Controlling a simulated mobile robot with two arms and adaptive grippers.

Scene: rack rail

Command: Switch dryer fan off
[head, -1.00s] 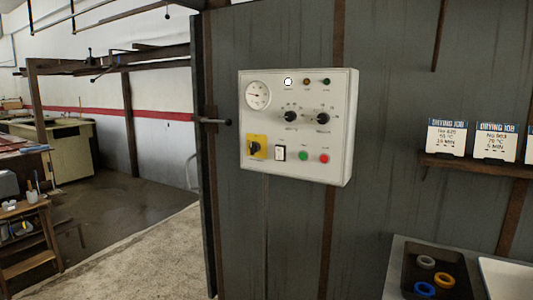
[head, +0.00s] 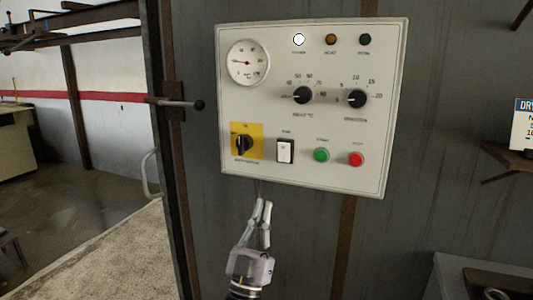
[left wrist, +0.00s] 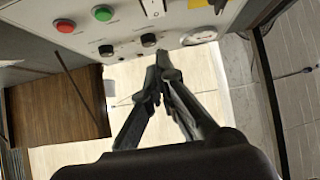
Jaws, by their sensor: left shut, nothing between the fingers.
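The white control panel (head: 310,70) is on the grey wall. Its white fan rocker switch (head: 285,150) sits at the bottom between the black rotary switch on a yellow plate (head: 242,144) and the green button (head: 321,155). The rocker also shows at the top of the left wrist view (left wrist: 153,7). My left gripper (head: 264,203) is shut and empty. In the head view it appears just below the panel's lower edge, under the rocker, pointing up. It also shows in the left wrist view (left wrist: 159,62). My right gripper is in neither view.
A red button (head: 355,160), two black knobs, a round gauge (head: 248,63) and lamps share the panel; the left lamp (head: 299,39) glows white. A door handle (head: 180,103) sticks out left of it. A shelf (head: 508,156) is on the right.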

